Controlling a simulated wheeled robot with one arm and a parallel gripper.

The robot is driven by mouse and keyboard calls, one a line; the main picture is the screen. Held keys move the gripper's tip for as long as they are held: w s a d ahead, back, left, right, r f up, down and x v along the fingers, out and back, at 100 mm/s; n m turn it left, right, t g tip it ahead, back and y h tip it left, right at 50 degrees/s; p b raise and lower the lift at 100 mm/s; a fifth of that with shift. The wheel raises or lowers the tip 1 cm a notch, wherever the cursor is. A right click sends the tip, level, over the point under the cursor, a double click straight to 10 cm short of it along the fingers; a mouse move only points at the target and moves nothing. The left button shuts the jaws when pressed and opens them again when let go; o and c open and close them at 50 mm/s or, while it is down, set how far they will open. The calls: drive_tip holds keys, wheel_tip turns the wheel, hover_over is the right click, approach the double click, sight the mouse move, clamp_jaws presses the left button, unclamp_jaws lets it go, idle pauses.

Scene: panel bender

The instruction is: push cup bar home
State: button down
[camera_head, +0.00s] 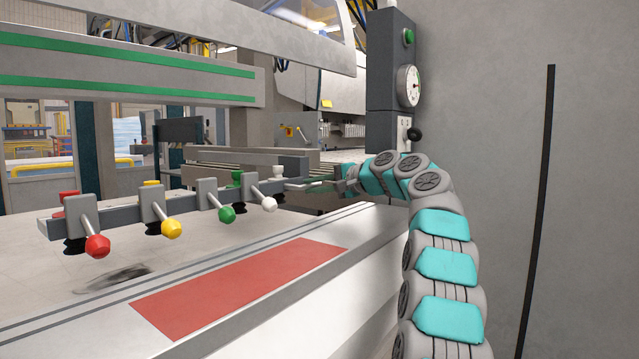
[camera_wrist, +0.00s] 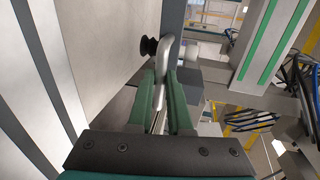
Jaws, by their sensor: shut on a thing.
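The cup bar (camera_head: 185,203) is a long dark grey bar across the head view, with black suction cups below it. It carries levers with a red knob (camera_head: 97,246), a yellow knob (camera_head: 172,229), a green knob (camera_head: 227,214) and a white knob (camera_head: 269,204). My gripper (camera_head: 312,185) is at the bar's right end. In the wrist view, the green fingers of my gripper (camera_wrist: 160,92) are closed around a bent light grey handle (camera_wrist: 167,50). A black suction cup (camera_wrist: 148,47) shows just left of the handle. Part of the handle is hidden between the fingers.
A red rectangle (camera_head: 240,285) marks the pale front ledge below the bar. A grey control column (camera_head: 393,65) with a green button (camera_head: 408,36), a dial (camera_head: 408,85) and a black-knobbed lever (camera_head: 414,134) stands behind my arm. A plain wall (camera_head: 490,150) is at right.

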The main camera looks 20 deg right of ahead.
drive_tip(key=c, duration=0.8)
unclamp_jaws()
drive_tip(key=shift+c, duration=0.2)
drive_tip(key=shift+b+v, duration=0.35)
drive_tip(key=shift+v, duration=3.6)
